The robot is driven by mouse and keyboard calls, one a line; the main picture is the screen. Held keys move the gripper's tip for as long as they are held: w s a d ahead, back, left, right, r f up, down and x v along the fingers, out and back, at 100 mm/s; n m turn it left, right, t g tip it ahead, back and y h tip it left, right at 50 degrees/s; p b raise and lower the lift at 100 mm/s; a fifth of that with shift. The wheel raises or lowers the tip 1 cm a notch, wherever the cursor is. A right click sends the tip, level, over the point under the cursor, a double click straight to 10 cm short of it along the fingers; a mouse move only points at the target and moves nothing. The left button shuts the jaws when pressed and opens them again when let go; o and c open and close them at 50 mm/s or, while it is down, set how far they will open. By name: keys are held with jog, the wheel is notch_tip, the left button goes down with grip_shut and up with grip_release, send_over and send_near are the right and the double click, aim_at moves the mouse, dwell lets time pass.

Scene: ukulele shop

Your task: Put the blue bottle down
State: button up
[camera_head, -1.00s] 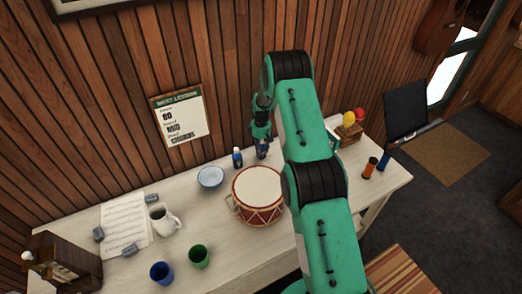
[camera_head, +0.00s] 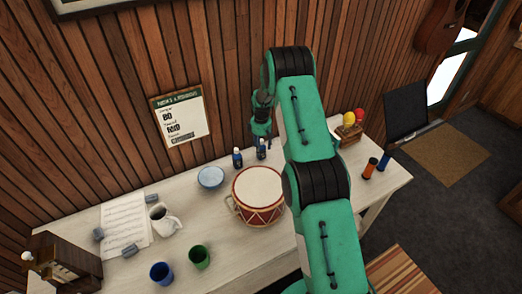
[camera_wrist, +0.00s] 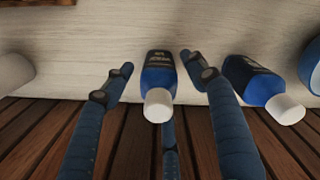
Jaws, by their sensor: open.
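A dark blue bottle (camera_head: 261,148) with a light cap stands upright on the white table, close to the wall and behind the drum. My gripper (camera_head: 261,132) is just above it. In the wrist view the blue bottle (camera_wrist: 158,75) sits between my spread fingers (camera_wrist: 157,62), with a gap on each side; the gripper is open. A second, similar blue bottle (camera_head: 237,157) stands just to the left in the head view. It also shows on the right in the wrist view (camera_wrist: 252,82).
A red-and-white drum (camera_head: 258,195) stands in front of the bottles. A blue bowl (camera_head: 210,177) is to the left. A white mug (camera_head: 163,220), a blue cup (camera_head: 161,273) and a green cup (camera_head: 199,256) are farther left. The plank wall (camera_head: 120,100) is close behind.

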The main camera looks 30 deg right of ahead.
notch_tip(320, 180, up, 10)
jog(key=shift+f, duration=0.1)
dwell(0.4)
dwell(0.5)
jog(key=shift+a+r, duration=0.1)
jog(key=shift+r, duration=0.25)
jog(key=s+a+r+m+t, duration=0.1)
jog(key=s+a+r, duration=0.45)
jog(key=r, duration=0.55)
jog(key=s+a+r+m+t, duration=0.15)
jog(key=s+a+r, duration=0.35)
jog(key=r, duration=0.6)
jog(key=s+a+r+m, duration=0.2)
jog(key=s+a+r, duration=0.2)
jog(key=s+r, duration=0.5)
jog(key=s+a+r+m+t, duration=0.1)
jog(key=s+a+r, duration=0.2)
jog(key=s, duration=0.7)
jog(key=s+a+r+m+t, duration=0.1)
jog(key=s+a+r+m, duration=0.1)
jog(key=s, duration=0.9)
jog(key=s+a+r+m+t, duration=0.1)
jog(key=s+a+r, duration=0.3)
jog(key=s, duration=0.7)
jog(key=shift+s+a+r, duration=0.25)
jog(key=shift+a+r, duration=0.1)
jog(key=shift+a, duration=0.7)
